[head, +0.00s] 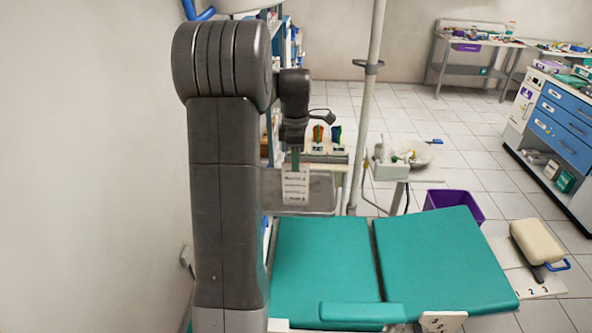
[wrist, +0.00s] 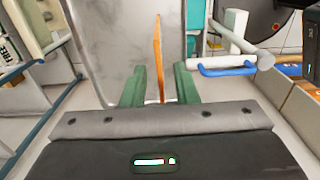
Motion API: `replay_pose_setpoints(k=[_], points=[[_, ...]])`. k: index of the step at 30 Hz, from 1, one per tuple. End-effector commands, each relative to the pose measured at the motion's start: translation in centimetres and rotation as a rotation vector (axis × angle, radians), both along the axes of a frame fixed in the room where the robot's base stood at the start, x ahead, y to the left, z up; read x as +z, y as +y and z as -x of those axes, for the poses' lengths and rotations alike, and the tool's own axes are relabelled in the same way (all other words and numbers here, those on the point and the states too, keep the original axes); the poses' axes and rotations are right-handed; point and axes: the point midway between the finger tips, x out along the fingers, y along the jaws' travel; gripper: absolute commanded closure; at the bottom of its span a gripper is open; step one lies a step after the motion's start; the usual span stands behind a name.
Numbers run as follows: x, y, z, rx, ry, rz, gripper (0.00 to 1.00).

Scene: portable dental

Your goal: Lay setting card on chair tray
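The setting card (head: 296,188) is a small pale card with lines of dark print and a green top. It hangs upright below my gripper (head: 294,158) in the head view. In the wrist view the card (wrist: 158,58) shows edge-on as a thin orange-brown strip between the green fingers of my gripper (wrist: 160,88). My gripper is shut on it. A grey metal surface, which looks like the chair tray (head: 322,188), lies behind and beside the card. It also fills the upper middle of the wrist view (wrist: 108,45). The gap between card and tray is unclear.
The teal dental chair (head: 320,250) lies below and in front. A pale pole (head: 366,110) stands right of my gripper. A holder with coloured items (head: 325,145) is just behind. A white instrument unit (head: 392,168) and a purple bin (head: 455,203) stand to the right.

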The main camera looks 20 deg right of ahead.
Motion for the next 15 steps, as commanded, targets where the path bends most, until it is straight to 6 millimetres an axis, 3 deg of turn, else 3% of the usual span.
replay_pose_setpoints(k=[6,15], points=[[4.8,0.0,-0.1,0.000,-0.004,0.002,0.73],[7.9,0.0,0.0,0.000,-0.001,0.000,0.73]])
